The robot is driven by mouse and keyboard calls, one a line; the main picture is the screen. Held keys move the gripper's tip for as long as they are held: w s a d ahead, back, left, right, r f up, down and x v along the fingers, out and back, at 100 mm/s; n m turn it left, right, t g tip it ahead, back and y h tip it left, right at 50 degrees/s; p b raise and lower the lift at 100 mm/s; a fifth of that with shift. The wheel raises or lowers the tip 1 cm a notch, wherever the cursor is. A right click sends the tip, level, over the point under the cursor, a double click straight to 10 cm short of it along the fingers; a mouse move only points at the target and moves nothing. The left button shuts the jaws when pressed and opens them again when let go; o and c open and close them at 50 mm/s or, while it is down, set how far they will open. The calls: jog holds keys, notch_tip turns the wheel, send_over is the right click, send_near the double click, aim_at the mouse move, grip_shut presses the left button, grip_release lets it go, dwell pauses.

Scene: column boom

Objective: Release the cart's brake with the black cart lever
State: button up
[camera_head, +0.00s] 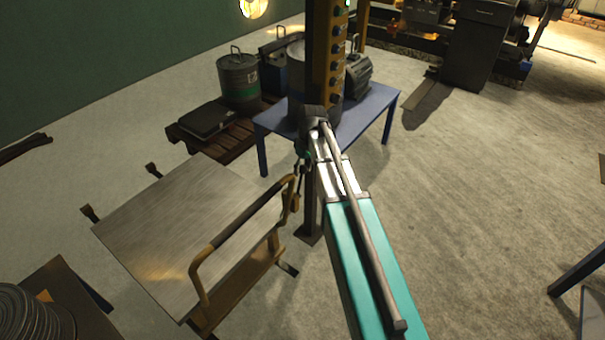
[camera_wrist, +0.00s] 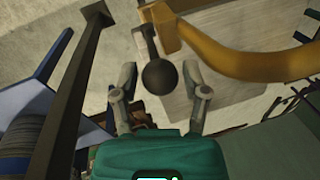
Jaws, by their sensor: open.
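The black cart lever (camera_wrist: 159,76) shows in the wrist view as a round knob on a short dark rod by the yellow cart frame. My gripper (camera_wrist: 159,69) is open, with one finger on each side of the knob. Gaps show between the knob and both fingers; depth is hard to judge. The cart (camera_head: 170,215) stands left of my arm in the head view, with a flat metal top and a yellow push handle (camera_head: 230,231). My gripper is small and dark there, near the handle's far end, and the lever cannot be made out.
A yellow column (camera_head: 326,60) with buttons rises behind my gripper. A pallet (camera_head: 225,145) with a drum (camera_head: 238,78) lies behind the cart. The floor to the right is mostly clear.

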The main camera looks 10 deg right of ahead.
jog(key=shift+a+f, duration=0.1)
jog(key=shift+f, duration=0.1)
grip_shut()
dwell(0.3)
jog(key=shift+s+a, duration=0.1)
jog(key=shift+s, duration=0.1)
